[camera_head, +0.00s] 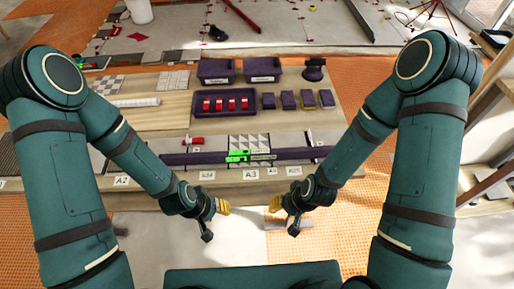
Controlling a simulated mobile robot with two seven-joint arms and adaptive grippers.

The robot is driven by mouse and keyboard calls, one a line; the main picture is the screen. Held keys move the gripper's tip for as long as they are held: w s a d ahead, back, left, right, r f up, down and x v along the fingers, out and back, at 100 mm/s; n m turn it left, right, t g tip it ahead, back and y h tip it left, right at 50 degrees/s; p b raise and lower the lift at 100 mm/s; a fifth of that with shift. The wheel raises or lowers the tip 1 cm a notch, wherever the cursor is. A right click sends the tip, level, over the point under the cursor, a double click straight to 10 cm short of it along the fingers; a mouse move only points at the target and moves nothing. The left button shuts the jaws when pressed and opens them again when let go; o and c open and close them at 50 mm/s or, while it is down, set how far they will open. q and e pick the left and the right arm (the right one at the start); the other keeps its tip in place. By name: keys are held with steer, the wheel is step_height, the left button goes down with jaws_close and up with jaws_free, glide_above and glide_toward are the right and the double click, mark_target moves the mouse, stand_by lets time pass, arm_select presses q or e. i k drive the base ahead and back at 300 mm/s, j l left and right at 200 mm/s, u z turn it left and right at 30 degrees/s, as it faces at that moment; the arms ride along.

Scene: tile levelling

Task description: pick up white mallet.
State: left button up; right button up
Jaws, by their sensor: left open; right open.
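I cannot make out a clear white mallet. A long white rod-like object (135,102) lies flat on the left of the wooden workbench (170,110); I cannot tell whether it is the mallet. My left gripper (215,220) is open and empty, in front of the bench's near edge, with one yellow and one black finger showing. My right gripper (284,217) is open and empty a little to its right, also in front of the bench. Both are well apart from the white object.
A purple tray (197,118) with several red pieces, purple bins (215,82) and purple blocks stand on the bench. A dark purple bar (190,158) crosses the front, with a green level (237,155) on it. A red-handled tool (192,141) lies behind the bar.

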mark_target(156, 101)
steer(key=i+j, duration=0.1)
steer(key=j, duration=0.8)
steer(key=i+j, duration=0.15)
steer(key=j, duration=0.3)
steer(key=i+j, duration=0.15)
steer(key=j, duration=0.15)
steer(key=i+j, duration=0.1)
steer(key=j, duration=0.25)
steer(key=i+j, duration=0.15)
steer(key=j, duration=0.15)
steer(key=i+j, duration=0.3)
